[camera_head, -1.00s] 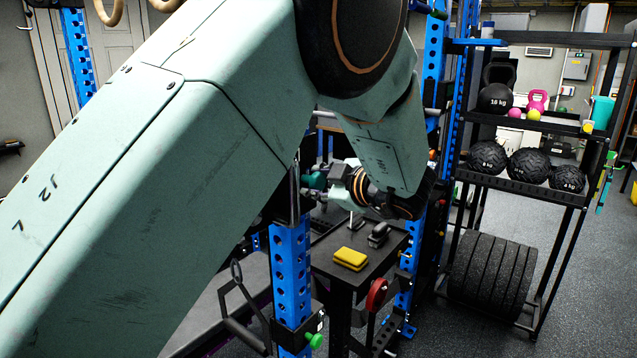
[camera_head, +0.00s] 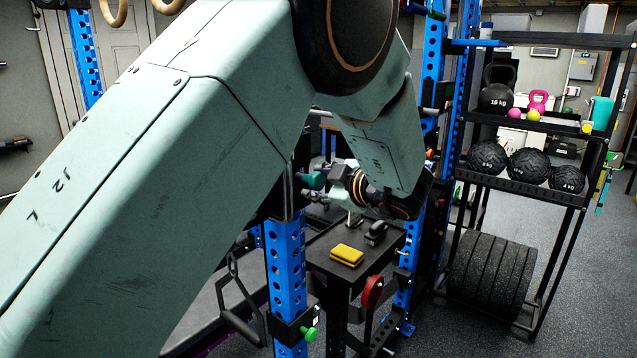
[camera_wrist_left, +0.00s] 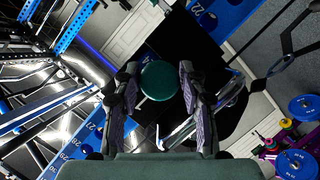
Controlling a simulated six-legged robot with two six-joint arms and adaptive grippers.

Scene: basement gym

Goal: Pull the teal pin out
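The teal pin's round knob (camera_head: 314,180) shows beside the blue rack upright, partly hemmed in by my left arm and gripper. In the left wrist view the knob (camera_wrist_left: 159,80) faces me, centred at the fingertips of my left gripper (camera_wrist_left: 158,76). One finger stands on each side of it, spread about as wide as the knob. I see a slight gap at the left finger; contact at the right is unclear. The pin's shaft is hidden behind the knob. In the head view my left gripper (camera_head: 333,182) points left at the knob. My right gripper is not in view.
A blue upright (camera_head: 286,270) carries a lower green knob (camera_head: 310,334). A black table (camera_head: 325,262) holds a yellow sponge (camera_head: 347,254) and a dark object (camera_head: 376,232). A shelf rack (camera_head: 520,187) with balls stands at the right. The floor at far right is clear.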

